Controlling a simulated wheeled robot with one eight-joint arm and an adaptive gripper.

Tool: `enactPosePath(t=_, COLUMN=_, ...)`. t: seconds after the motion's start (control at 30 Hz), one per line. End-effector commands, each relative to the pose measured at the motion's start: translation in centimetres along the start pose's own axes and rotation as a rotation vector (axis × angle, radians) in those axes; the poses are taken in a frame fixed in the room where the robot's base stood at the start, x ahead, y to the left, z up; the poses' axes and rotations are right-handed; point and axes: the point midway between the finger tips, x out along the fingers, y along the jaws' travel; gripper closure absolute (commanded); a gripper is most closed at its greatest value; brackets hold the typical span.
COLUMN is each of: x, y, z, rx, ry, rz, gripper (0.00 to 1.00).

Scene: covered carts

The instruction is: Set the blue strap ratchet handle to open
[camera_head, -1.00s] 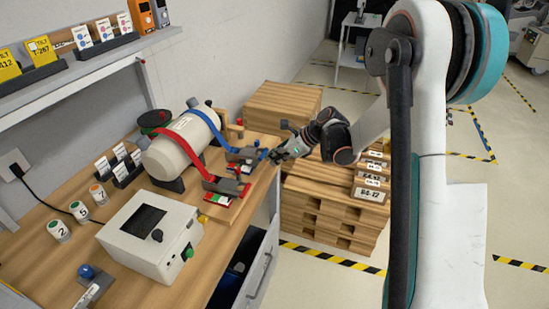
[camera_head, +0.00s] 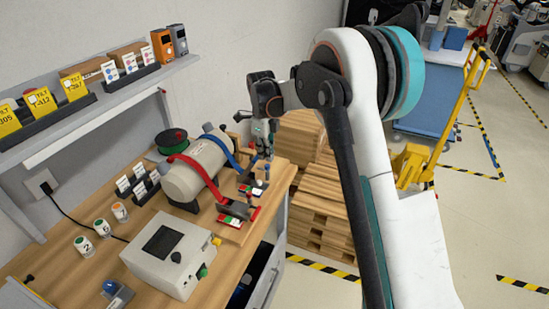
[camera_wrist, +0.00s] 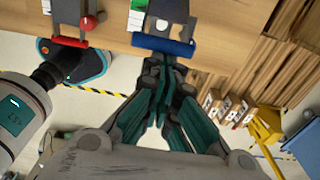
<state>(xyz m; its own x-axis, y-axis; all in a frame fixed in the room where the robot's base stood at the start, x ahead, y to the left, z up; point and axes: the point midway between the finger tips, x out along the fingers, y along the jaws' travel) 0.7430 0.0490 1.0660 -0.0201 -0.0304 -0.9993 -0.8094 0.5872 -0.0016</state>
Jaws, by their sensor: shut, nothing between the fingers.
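A grey cylinder (camera_head: 194,172) lies on the wooden bench with a blue strap (camera_head: 222,147) and a red strap (camera_head: 196,166) around it. The blue strap's ratchet (camera_head: 252,179) sits at the bench's right side. In the wrist view its blue handle bar (camera_wrist: 163,43) crosses just ahead of my fingertips, with a green and white marker beside the ratchet. My gripper (camera_head: 264,150) points down over the blue ratchet, shut and empty; its fingers (camera_wrist: 165,68) also show in the wrist view. Whether they touch the bar I cannot tell.
The red ratchet (camera_head: 236,210) sits nearer the camera, left of the blue one in the wrist view (camera_wrist: 75,30). A white box (camera_head: 168,255) stands on the bench. Wooden pallets (camera_head: 318,205) stand right of the bench. An open drawer (camera_head: 262,277) is below its edge.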

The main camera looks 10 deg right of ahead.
Motion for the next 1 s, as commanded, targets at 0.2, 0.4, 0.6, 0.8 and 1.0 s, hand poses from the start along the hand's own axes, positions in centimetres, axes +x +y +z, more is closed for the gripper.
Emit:
enactPosePath(t=0.2, x=-1.8, y=0.0, z=2.8, rx=-0.001, ry=-0.011, rz=0.001, gripper=1.00)
enactPosePath(t=0.4, x=-2.7, y=0.0, z=5.5, rx=-0.001, ry=-0.012, rz=0.002, gripper=1.00)
enactPosePath(t=0.6, x=-3.1, y=0.0, z=7.9, rx=-0.001, ry=-0.012, rz=0.002, gripper=1.00)
enactPosePath(t=0.8, x=-3.1, y=0.0, z=9.7, rx=0.000, ry=-0.012, rz=0.002, gripper=1.00)
enactPosePath(t=1.0, x=-3.1, y=0.0, z=10.6, rx=0.000, ry=-0.012, rz=0.002, gripper=1.00)
